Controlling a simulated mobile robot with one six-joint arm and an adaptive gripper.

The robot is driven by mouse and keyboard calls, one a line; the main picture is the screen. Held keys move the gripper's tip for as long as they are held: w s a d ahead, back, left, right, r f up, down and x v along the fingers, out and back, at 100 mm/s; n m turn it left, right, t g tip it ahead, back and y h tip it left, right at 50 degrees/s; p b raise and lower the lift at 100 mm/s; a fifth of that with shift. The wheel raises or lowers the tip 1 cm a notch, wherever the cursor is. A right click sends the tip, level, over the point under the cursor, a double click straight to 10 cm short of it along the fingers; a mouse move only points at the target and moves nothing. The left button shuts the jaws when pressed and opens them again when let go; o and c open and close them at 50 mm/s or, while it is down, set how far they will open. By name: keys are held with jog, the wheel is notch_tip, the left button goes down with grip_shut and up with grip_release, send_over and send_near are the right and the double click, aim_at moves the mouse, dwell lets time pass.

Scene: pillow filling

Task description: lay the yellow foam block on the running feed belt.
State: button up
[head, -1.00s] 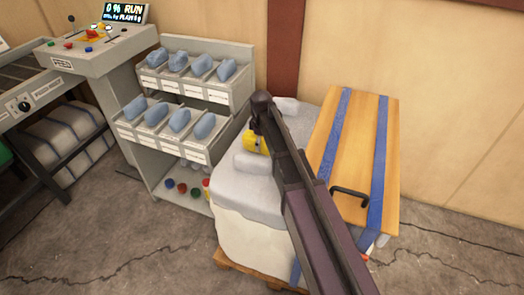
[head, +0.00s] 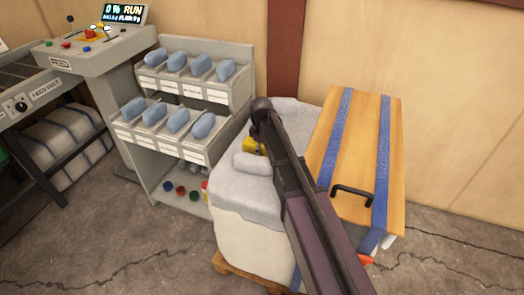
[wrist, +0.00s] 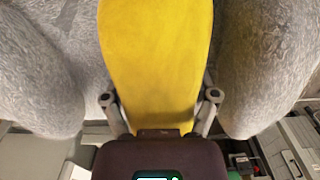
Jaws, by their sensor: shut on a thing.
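The yellow foam block (wrist: 155,55) fills the middle of the wrist view, between the two fingers of my gripper (wrist: 160,99), which is shut on it. In the head view only a small yellow part of the block (head: 250,146) shows beside my arm, over the grey padded top of a white bale. My arm hides the rest of the block and my gripper there. The feed belt (head: 14,76) is at the far left edge of the head view, partly cut off. Its motion cannot be told.
A control console (head: 95,55) with a lit "RUN" display stands by the belt. A grey rack (head: 215,97) of bins with blue pads stands between it and the bale (head: 250,240). Grey rolls flank the block. A wooden box (head: 343,150) with blue straps is at right.

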jog(key=shift+f, duration=0.1)
jog(key=o, duration=1)
notch_tip(320, 180, up, 12)
jog(key=p, duration=1.2)
jog(key=shift+w, duration=0.1)
jog(key=shift+d, duration=0.1)
dwell(0.4)
jog(key=s+d+m, duration=0.4)
jog(key=s+d, duration=0.1)
jog(key=s, duration=0.2)
jog(key=s+d+m, duration=0.5)
jog(key=s, duration=0.2)
jog(key=s+d+m, duration=0.4)
jog(key=s+d, duration=0.2)
jog(key=s, duration=0.2)
jog(key=shift+m, duration=0.3)
